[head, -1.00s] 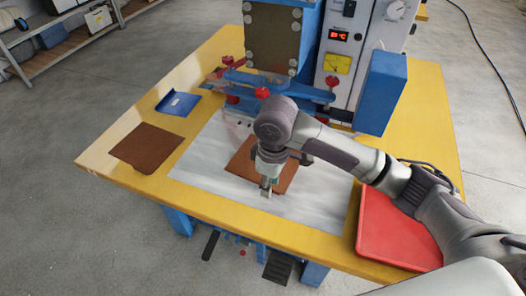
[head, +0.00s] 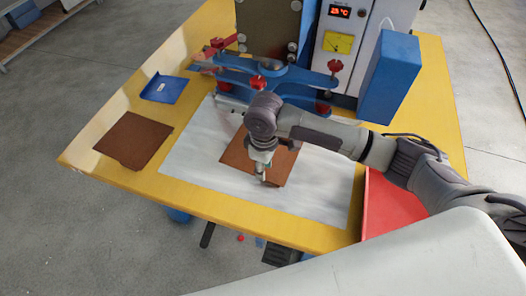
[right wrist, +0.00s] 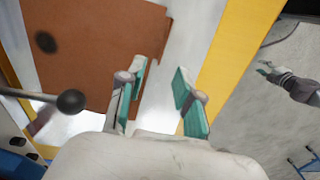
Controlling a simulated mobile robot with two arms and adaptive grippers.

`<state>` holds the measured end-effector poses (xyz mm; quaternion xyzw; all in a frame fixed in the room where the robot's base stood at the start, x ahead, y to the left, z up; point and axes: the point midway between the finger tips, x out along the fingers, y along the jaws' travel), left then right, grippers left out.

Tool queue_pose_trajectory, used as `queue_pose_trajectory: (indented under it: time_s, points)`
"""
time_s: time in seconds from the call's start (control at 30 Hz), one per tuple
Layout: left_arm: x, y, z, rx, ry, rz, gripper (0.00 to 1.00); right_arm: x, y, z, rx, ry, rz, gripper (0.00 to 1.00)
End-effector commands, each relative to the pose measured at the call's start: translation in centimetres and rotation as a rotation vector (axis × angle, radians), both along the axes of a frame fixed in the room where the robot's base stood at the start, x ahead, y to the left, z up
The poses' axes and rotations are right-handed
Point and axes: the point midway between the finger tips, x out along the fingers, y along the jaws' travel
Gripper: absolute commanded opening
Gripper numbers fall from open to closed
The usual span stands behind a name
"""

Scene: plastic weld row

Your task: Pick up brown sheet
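One brown sheet (head: 236,155) lies flat on the white board (head: 195,165) under the machine. A second brown sheet (head: 133,140) lies on the yellow table at the left. My right gripper (head: 264,181) points down at the front edge of the sheet on the board. In the right wrist view, this gripper (right wrist: 160,72) is open and empty, its left finger over the edge of the brown sheet (right wrist: 95,50) and its right finger beyond it. Contact cannot be told. What looks like my left gripper (right wrist: 268,69) shows over the floor, too small to judge.
The blue machine (head: 270,77) with red knobs stands behind the board. A blue piece (head: 164,89) lies at the table's back left. A red tray (head: 388,205) is at the right, partly hidden by my arm. The yellow table (head: 90,165) is clear at its front left.

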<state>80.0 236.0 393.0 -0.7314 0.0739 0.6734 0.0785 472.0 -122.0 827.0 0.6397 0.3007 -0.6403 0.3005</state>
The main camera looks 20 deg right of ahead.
Motion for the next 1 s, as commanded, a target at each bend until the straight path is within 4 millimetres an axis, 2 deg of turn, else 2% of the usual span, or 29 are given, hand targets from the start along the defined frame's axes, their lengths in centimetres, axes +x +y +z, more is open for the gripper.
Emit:
queue_pose_trajectory:
  time_s: [0.03,0.17,0.4,0.67,0.7,0.9,1.0]
  points:
    - [0.8,-0.1,0.1,-0.002,-0.012,0.000,0.40,0.0,0.0,-0.3,-0.001,0.001,0.001,0.34]
    - [1.8,-0.1,0.5,-0.003,-0.029,0.000,0.40,-0.1,-0.1,-1.6,-0.002,0.002,0.000,0.34]
    - [1.2,-0.1,0.6,-0.002,-0.019,0.001,0.40,-0.2,-0.1,-4.9,-0.001,0.001,0.001,0.34]
    - [0.4,0.0,0.5,0.000,-0.006,0.001,0.40,-0.2,-0.1,-5.4,-0.001,-0.002,0.002,0.34]
    - [0.4,0.0,0.5,0.000,-0.006,0.001,0.40,-0.2,-0.1,-5.4,-0.001,-0.002,0.002,0.33]
    - [0.4,0.0,0.5,0.000,-0.006,0.001,0.40,-0.2,-0.1,-5.4,0.000,-0.001,0.001,0.00]
    - [0.4,0.0,0.5,0.000,-0.006,0.001,0.40,-0.2,-0.1,-5.4,0.000,-0.001,0.001,0.00]
